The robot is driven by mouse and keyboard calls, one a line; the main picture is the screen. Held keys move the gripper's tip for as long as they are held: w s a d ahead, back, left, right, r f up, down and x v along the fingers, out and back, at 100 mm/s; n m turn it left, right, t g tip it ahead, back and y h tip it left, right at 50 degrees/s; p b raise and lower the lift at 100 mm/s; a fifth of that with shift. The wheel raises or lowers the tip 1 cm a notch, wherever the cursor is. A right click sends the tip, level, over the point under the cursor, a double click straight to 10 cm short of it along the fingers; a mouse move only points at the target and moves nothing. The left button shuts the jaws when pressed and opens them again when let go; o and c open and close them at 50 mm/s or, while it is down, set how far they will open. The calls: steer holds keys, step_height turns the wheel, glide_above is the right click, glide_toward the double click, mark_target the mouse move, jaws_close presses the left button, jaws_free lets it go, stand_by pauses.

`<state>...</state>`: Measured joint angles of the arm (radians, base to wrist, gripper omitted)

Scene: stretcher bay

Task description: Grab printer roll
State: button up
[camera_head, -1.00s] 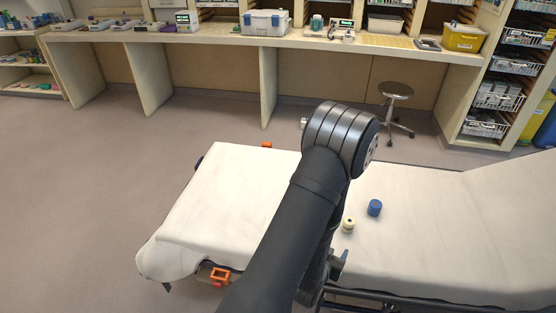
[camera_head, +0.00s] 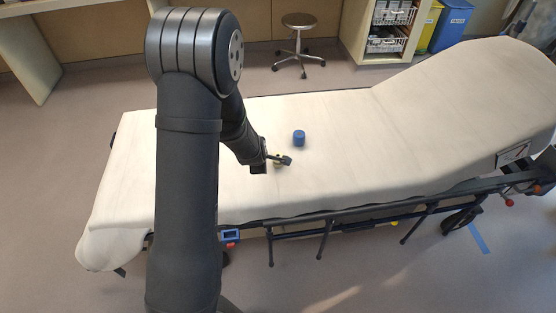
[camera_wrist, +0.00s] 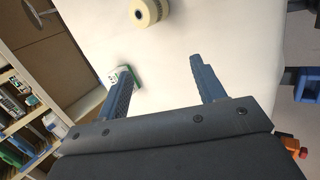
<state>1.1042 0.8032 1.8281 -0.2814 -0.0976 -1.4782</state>
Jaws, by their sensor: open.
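A cream roll (camera_wrist: 150,12) with a dark centre lies on the white sheet at the top of the wrist view, beyond my fingertips. It looks like the printer roll. My gripper (camera_wrist: 160,70) is open, with nothing between its two blue-grey fingers. In the head view my gripper (camera_head: 281,160) is low over the middle of the stretcher and mostly hides the cream roll.
The stretcher (camera_head: 350,150) has a raised backrest at right and a dark side rail. A green and white item (camera_wrist: 124,76) shows beside my left finger; I cannot tell what it is. A stool (camera_head: 300,45) stands behind. The sheet is otherwise largely clear.

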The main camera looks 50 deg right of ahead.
step_height(320, 180, up, 8)
steer(key=d+n+g+y, duration=0.2)
steer(key=d+n+g, duration=0.15)
steer(key=n, duration=0.65)
steer(key=x, duration=1.1)
steer(key=shift+s+a+f, duration=0.2)
steer(key=shift+s+f, duration=0.1)
steer(key=shift+h, duration=0.3)
steer(key=shift+x, duration=2.9)
steer(key=shift+w, duration=0.2)
steer(key=shift+c, duration=0.2)
steer(key=c, duration=1)
